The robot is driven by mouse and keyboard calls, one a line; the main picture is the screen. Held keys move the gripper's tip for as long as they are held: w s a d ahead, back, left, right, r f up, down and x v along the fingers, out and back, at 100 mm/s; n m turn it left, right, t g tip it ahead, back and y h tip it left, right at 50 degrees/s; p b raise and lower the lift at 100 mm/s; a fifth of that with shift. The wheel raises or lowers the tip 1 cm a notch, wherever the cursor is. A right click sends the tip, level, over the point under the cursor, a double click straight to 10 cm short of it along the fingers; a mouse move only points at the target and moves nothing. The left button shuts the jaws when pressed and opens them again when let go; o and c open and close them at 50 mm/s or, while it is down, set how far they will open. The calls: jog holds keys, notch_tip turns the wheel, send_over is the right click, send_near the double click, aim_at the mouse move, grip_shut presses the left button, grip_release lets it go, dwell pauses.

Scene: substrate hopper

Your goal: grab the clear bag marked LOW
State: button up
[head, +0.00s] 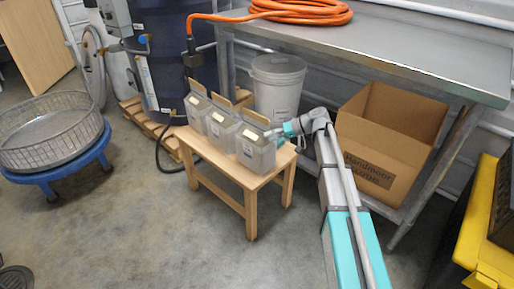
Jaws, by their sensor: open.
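Three clear grey bags with tan tops stand in a row on a small wooden bench: the left bag (198,109), the middle bag (222,127) and the right bag (256,152). Each has a pale label on its front, but the print is too small to read, so I cannot tell which is marked LOW. My gripper (273,133) is at the upper right side of the right bag, coming in from the right. Its jaws are open. The fingertips are small and partly hidden by the bag, and I cannot tell whether they touch it.
The wooden bench (230,178) stands on open concrete floor. Behind it are a lidded grey bucket (278,88) and a dark blue drum (172,60). A cardboard box (385,150) sits under the metal table (420,45) at right. A wire basket (50,135) is at left.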

aim_at(262, 139)
jog(key=shift+b+x, duration=0.7)
jog(key=shift+x, duration=1.3)
grip_shut()
